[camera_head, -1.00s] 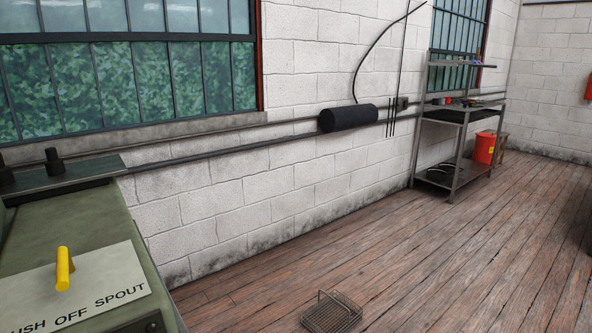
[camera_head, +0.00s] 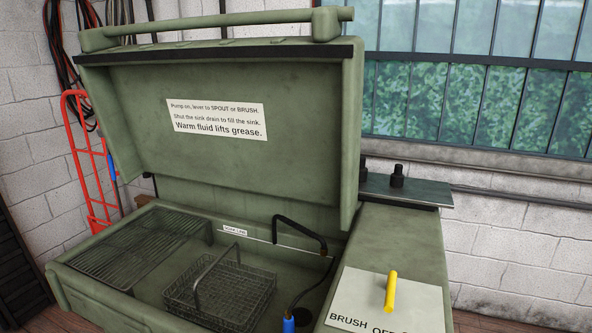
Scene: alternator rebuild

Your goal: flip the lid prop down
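A green parts washer stands in front of me with its lid (camera_head: 200,165) raised, leaning back over the sink. A thin rod-like piece at the lid's left edge is partly hidden, and I cannot tell whether it is the lid prop. No prop shows clearly. The lid's handle bar (camera_head: 220,28) runs along its top edge. The sink holds a wire basket (camera_head: 222,290), a grate (camera_head: 130,245) and a black spout (camera_head: 300,234). Neither of my grippers is in view.
A yellow lever (camera_head: 390,291) stands on the labelled panel (camera_head: 355,312) to the right of the sink. A red hand truck (camera_head: 90,165) leans at the wall on the left. A window (camera_head: 470,100) and a ledge with black knobs (camera_head: 397,176) are behind on the right.

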